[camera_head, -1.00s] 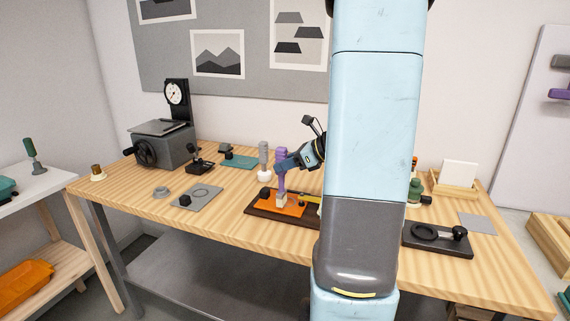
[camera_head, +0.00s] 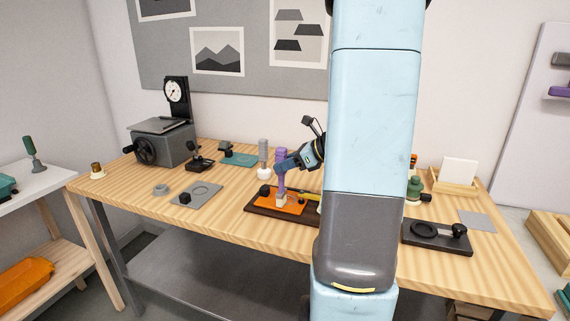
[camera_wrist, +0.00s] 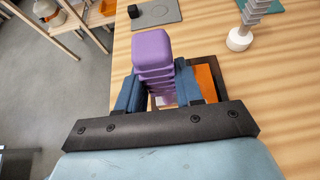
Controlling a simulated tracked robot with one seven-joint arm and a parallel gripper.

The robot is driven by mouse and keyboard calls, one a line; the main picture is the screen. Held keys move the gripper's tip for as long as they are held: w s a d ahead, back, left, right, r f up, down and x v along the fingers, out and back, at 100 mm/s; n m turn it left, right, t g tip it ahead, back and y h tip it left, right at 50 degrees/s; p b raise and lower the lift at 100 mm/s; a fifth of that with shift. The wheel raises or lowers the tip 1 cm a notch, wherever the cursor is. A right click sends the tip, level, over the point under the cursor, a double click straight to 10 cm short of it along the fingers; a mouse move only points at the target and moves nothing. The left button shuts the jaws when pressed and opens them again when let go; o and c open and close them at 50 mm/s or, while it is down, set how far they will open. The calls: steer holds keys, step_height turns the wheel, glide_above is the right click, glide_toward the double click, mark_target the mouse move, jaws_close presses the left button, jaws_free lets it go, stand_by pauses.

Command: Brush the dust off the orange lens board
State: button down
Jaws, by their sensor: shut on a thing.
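The orange lens board (camera_head: 267,202) lies on a dark brown base on the bench. A black knob stands at its back left. A brush with a purple handle (camera_head: 281,157) and pale bristles (camera_head: 281,200) stands nearly upright over the board. The bristles appear to touch it, though contact is hard to confirm. My gripper (camera_head: 281,166) is shut on the purple handle. In the wrist view the handle (camera_wrist: 152,48) sits between the blue fingers, and part of the orange board (camera_wrist: 205,82) shows to the right. The bristle tip is mostly hidden there. Dust is too small to tell.
A grey plate (camera_head: 205,193) with a black knob lies left of the board. A white-based grey-handled tool (camera_head: 264,172) stands close behind. A dark plate with a ring (camera_head: 437,239) lies right, beyond my arm. The front left bench top is clear.

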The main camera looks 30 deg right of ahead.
steer(key=shift+f, duration=0.45)
stand_by(0.6)
steer(key=shift+d, duration=0.1)
steer(key=shift+w+d, duration=1.2)
steer(key=shift+d, duration=0.3)
steer(key=shift+w, duration=0.1)
steer(key=w+d, duration=0.2)
steer(key=d, duration=0.1)
steer(key=shift+w, duration=0.15)
stand_by(0.5)
steer(key=shift+s+a, duration=1.25)
steer(key=shift+a, duration=0.4)
